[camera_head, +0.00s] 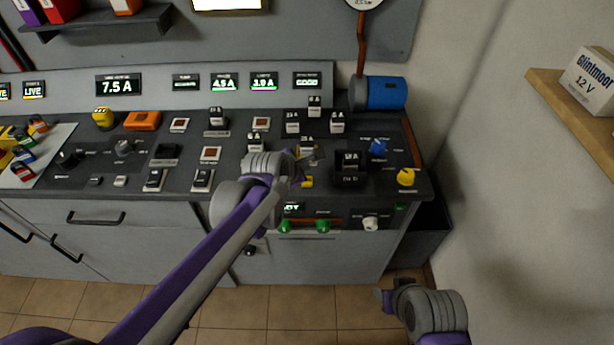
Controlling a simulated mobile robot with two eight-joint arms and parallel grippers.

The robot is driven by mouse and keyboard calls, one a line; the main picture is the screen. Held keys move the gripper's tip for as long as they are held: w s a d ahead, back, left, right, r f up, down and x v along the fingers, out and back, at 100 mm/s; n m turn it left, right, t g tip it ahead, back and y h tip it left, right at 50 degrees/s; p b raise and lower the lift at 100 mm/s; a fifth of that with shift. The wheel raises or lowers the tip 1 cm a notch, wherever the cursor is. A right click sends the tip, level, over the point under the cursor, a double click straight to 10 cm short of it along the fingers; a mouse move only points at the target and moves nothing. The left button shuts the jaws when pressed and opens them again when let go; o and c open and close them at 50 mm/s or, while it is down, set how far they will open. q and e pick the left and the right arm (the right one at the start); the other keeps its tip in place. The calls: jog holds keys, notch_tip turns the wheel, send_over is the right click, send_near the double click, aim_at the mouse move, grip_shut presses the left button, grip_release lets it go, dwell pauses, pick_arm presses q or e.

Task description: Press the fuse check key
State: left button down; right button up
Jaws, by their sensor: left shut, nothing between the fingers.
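I cannot read any label that marks the fuse check key. Candidates on the dark bench panel are square keys in pale frames: one at the left (180,125), one in the middle (262,122) and one nearer the front (210,154). My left gripper (303,173) is over the panel's middle right, shut and empty, near a small yellow part (307,182). Its wrist hides part of the panel beneath, and I cannot tell whether the fingers touch anything. My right gripper (388,296) is low at the right, over the floor and apart from the bench; its fingers are unclear.
A blue cylinder (385,92) is at the back right. Blue (378,147) and yellow (406,177) knobs stand at the right. A wooden shelf (570,115) juts from the right wall. Tiled floor lies in front.

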pick_arm(q)
jog(key=shift+r+p, duration=0.75)
jog(key=shift+r, duration=0.65)
jog(key=shift+f, duration=0.1)
jog(key=s+a+f+m+g+y+p, duration=0.1)
jog(key=s+a+m+y, duration=0.1)
jog(key=s+a+m, duration=0.6)
jog(key=s+a+f+m+g+y+p, duration=0.1)
jog(key=s+a+f+m+g+p, duration=0.1)
jog(key=s+a+m, duration=0.7)
jog(key=s+m, duration=0.5)
jog(key=s, duration=0.6)
jog(key=shift+f+y, duration=0.3)
jog(key=shift+y, duration=0.1)
